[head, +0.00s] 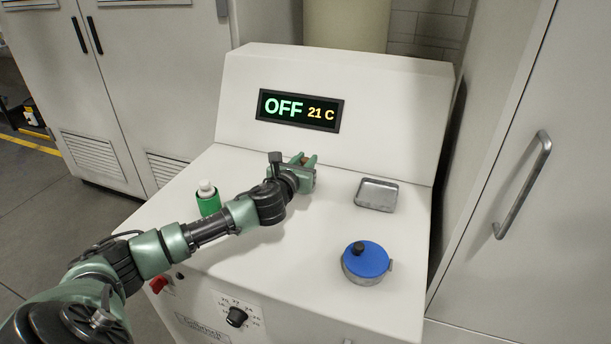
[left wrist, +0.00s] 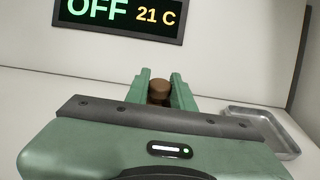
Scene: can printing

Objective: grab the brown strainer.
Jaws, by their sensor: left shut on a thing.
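My left gripper (head: 307,164) reaches over the white machine's top, near the foot of its upright panel. In the left wrist view its two green fingers (left wrist: 160,88) are shut on a brown object, the brown strainer (left wrist: 159,92). Only a small rounded brown part shows between the fingers; the rest is hidden by the gripper. In the head view just a bit of brown shows at the fingers. I cannot tell whether the strainer is lifted or touching the surface. My right gripper is in neither view.
A green bottle with a white cap (head: 207,198) stands left of my arm. A shallow metal tray (head: 376,195) lies right of the gripper. A blue-lidded round pot (head: 366,261) sits nearer the front right. The display (head: 300,110) reads OFF, 21 C. The front middle surface is clear.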

